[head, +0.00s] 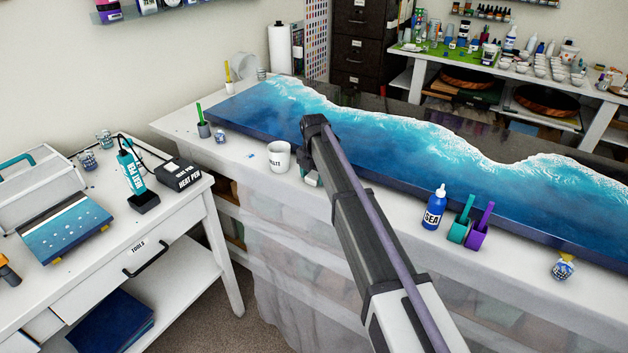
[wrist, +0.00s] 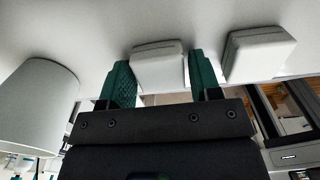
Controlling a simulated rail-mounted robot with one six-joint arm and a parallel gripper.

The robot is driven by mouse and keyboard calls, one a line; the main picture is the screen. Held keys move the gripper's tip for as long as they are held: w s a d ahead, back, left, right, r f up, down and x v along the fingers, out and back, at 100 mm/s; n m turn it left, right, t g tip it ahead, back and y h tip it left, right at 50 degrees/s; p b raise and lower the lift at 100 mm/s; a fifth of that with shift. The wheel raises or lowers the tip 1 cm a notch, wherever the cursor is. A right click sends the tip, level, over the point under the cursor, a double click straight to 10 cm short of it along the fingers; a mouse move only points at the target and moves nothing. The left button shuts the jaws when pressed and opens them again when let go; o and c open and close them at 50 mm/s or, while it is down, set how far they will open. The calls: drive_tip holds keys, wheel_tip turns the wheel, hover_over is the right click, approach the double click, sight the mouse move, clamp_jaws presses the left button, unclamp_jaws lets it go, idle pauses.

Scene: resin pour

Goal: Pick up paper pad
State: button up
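A small white block with rounded edges, which looks like the paper pad (wrist: 158,68), sits on the white tabletop in the wrist view. My gripper (wrist: 163,80) has its two green fingers spread, one on each side of this block. The left finger is very near the block or against it; a narrow gap shows at the right finger. A second, similar white block (wrist: 258,52) lies just outside the right finger. In the head view my gripper (head: 312,179) is mostly hidden behind my arm at the front edge of the bench, and the pads cannot be made out.
A white WASTE cup (head: 278,157) stands left of my gripper; a white cup (wrist: 38,105) also shows in the wrist view. The blue resin panel (head: 400,150) lies behind. A SEA bottle (head: 433,210) and teal and purple cups (head: 461,229) stand to the right.

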sight(314, 175)
drive_tip(key=c, duration=0.6)
wheel_tip(314, 175, up, 10)
drive_tip(key=p, duration=1)
drive_tip(key=o, duration=0.3)
drive_tip(key=shift+c, duration=1.1)
